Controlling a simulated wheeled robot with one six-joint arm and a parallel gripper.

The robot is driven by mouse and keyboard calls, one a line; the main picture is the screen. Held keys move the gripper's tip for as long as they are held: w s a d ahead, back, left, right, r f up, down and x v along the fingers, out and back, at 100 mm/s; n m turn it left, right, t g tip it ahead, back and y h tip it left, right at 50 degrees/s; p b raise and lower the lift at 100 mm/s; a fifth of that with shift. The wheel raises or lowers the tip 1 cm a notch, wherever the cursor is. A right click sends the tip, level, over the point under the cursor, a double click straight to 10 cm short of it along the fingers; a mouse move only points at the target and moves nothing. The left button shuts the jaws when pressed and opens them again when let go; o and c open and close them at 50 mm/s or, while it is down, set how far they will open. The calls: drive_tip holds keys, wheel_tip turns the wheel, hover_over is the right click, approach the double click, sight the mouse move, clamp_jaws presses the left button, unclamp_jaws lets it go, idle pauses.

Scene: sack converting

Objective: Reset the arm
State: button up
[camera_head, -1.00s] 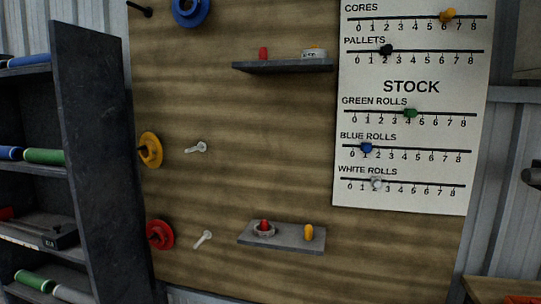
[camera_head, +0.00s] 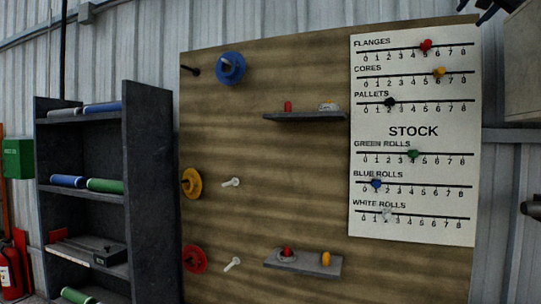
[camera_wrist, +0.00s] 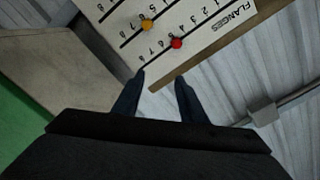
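My gripper (camera_wrist: 160,82) shows in the wrist view with its two dark fingers apart and nothing between them. Behind the fingertips are the tilted stock board's flange end and the corrugated wall. A dark part of my arm or gripper shows at the top right corner of the head view, above the white stock board (camera_head: 415,131). The board has sliding pegs, including a red one (camera_head: 426,45) on the flanges row and a yellow one (camera_head: 439,72) on the cores row. Both pegs also show in the wrist view.
A wooden panel (camera_head: 310,200) carries an upper shelf (camera_head: 300,116), a lower shelf (camera_head: 300,264) and blue, yellow and red flanges on pegs. A dark rack (camera_head: 150,180) with rolls stands left. A grey box (camera_head: 518,70) juts out at right.

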drive_tip(key=w+a+f+n+g+y, duration=0.1)
drive_tip(key=w+a+f+g, duration=0.15)
drive_tip(key=f, duration=0.85)
drive_tip(key=w+a+f+n+g+y, duration=0.15)
drive_tip(key=w+a+f, duration=0.25)
drive_tip(key=f, duration=0.7)
drive_tip(key=w+a+f+n+g+y, duration=0.1)
drive_tip(key=w+a+f+y, duration=0.15)
drive_tip(key=f, duration=0.85)
drive_tip(key=s+a+f+n+g, duration=0.1)
drive_tip(key=a+f, duration=0.3)
drive_tip(key=f, duration=0.4)
drive_tip(key=s+a+f+n+g, duration=0.15)
drive_tip(key=a+f, duration=0.25)
drive_tip(key=f, duration=0.4)
drive_tip(key=s+a+f+n+g, duration=0.2)
drive_tip(key=s+a+f, duration=0.3)
drive_tip(key=s+f, duration=0.3)
drive_tip(key=s+a+f+n+g+y, duration=0.1)
drive_tip(key=s+a+f+n+g, duration=0.2)
drive_tip(key=s+f, duration=0.6)
drive_tip(key=s+a+f+n+g, duration=0.2)
drive_tip(key=s+a+f, duration=0.5)
drive_tip(key=f, duration=0.6)
drive_tip(key=shift+s+a+f+n+g+y, duration=0.15)
drive_tip(key=shift+s+f+n+g+y, duration=0.2)
drive_tip(key=shift+s+g, duration=0.6)
drive_tip(key=shift+s+r, duration=0.1)
drive_tip(key=shift+s, duration=0.05)
